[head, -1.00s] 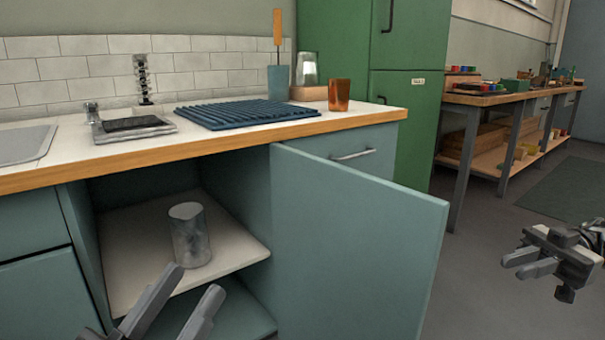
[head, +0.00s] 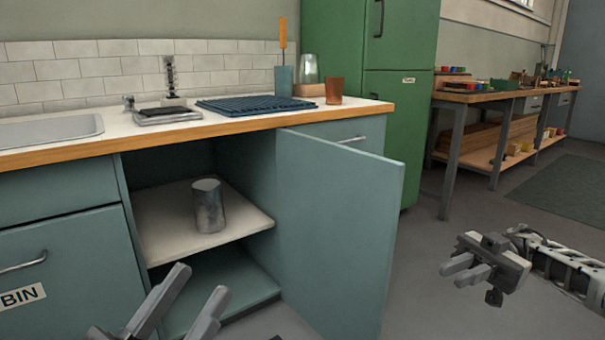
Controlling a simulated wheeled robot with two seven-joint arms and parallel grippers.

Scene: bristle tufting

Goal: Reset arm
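My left gripper (head: 190,300) is at the bottom of the head view, in front of the open cupboard. Its two fingers are apart with nothing between them. My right gripper (head: 462,272) is at the right, over the floor and to the right of the open cupboard door (head: 345,220). Its two fingers are apart and empty. A grey metal canister (head: 209,206) stands upright on the cupboard's white shelf (head: 165,225), beyond the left gripper and apart from it.
The counter (head: 110,133) holds a blue ribbed mat (head: 255,104), a copper cup (head: 333,91), a glass jar (head: 308,69) and a sink (head: 50,130). A green fridge (head: 400,110) and a workbench (head: 500,95) stand behind.

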